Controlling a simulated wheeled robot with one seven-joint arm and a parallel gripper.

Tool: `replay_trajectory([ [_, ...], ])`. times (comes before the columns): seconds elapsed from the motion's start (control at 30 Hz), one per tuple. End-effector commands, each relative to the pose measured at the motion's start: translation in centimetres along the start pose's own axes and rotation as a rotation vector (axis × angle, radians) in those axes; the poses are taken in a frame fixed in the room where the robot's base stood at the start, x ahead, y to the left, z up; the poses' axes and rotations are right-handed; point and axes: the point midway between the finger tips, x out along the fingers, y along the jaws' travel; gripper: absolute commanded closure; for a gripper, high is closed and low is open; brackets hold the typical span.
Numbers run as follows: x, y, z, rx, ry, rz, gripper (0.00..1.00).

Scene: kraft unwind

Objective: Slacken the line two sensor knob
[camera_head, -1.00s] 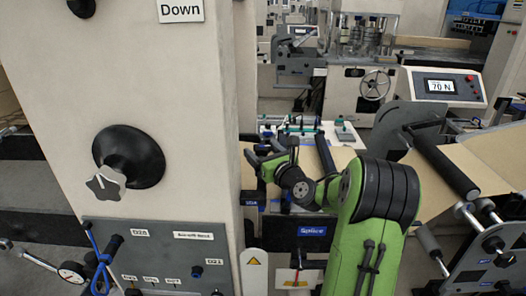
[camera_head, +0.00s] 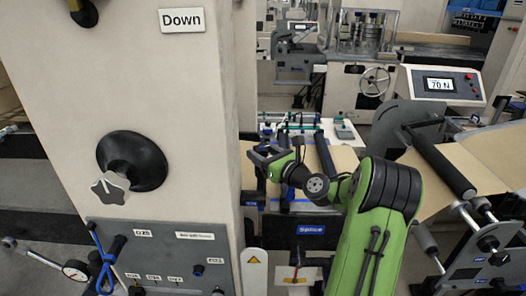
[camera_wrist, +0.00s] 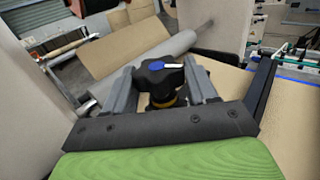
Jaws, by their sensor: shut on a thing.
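A black lobed knob (camera_wrist: 158,73) with a white and blue mark on top sits between the two grey fingers of my gripper (camera_wrist: 160,88) in the wrist view. A brass-coloured collar shows just below it. My gripper is shut on this knob. In the head view my gripper (camera_head: 266,160) is beside the right edge of the beige column, over the splice area. The knob is too small or hidden to make out there, and no label naming it is readable.
A grey star knob (camera_head: 110,188) on a black boss stands out from the beige column (camera_head: 200,100), near the arm. Rollers (camera_head: 442,168) and kraft web lie at right. A display (camera_head: 439,85) reads 70 N.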

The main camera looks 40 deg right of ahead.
Motion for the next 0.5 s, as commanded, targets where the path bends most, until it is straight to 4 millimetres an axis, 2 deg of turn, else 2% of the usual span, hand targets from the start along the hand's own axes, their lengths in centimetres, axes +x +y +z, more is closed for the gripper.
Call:
replay_trajectory([
  [0.03,0.0,0.0,-0.12,-0.001,0.002,0.0,0.74],
  [0.07,0.0,0.0,-0.12,-0.001,0.001,0.0,0.42],
  [0.17,0.0,0.01,-0.12,-0.001,0.001,-0.001,0.26],
  [0.5,-0.43,-0.03,-0.11,0.0,0.001,-0.002,0.24],
])
